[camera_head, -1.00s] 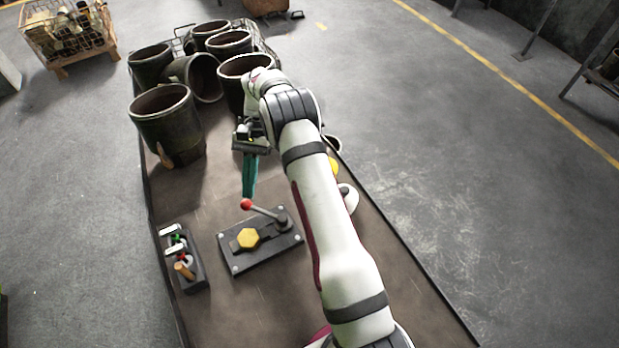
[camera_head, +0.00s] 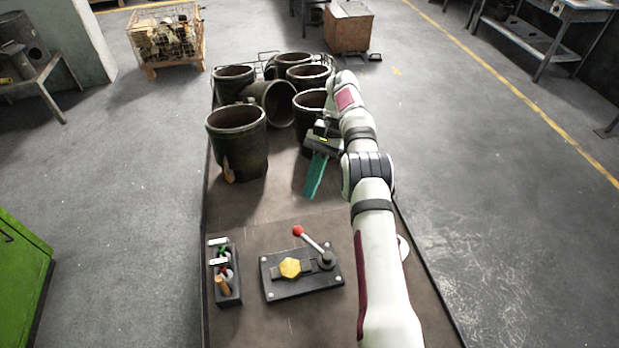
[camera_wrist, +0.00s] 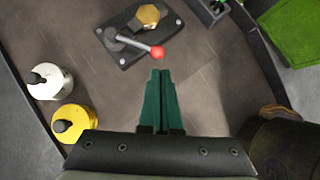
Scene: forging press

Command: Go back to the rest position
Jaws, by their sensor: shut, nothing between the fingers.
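My gripper (camera_head: 316,176) is over the table, between the metal pots and the lever fixture. Its green fingers are shut together with nothing between them; they also show in the wrist view (camera_wrist: 161,84). My arm reaches in from the lower right of the head view. The lever fixture (camera_head: 278,289) is a dark plate with a yellow hex piece (camera_head: 290,267) clamped on it and a red-knobbed lever (camera_head: 313,243). My fingers are apart from it.
Several dark pots, such as the near one (camera_head: 238,146), crowd the table's far end. A small tool holder (camera_head: 224,284) stands left of the fixture. In the wrist view, a white canister (camera_wrist: 48,82) and a yellow one (camera_wrist: 75,118) stand at the left. The middle of the table (camera_head: 270,210) is clear.

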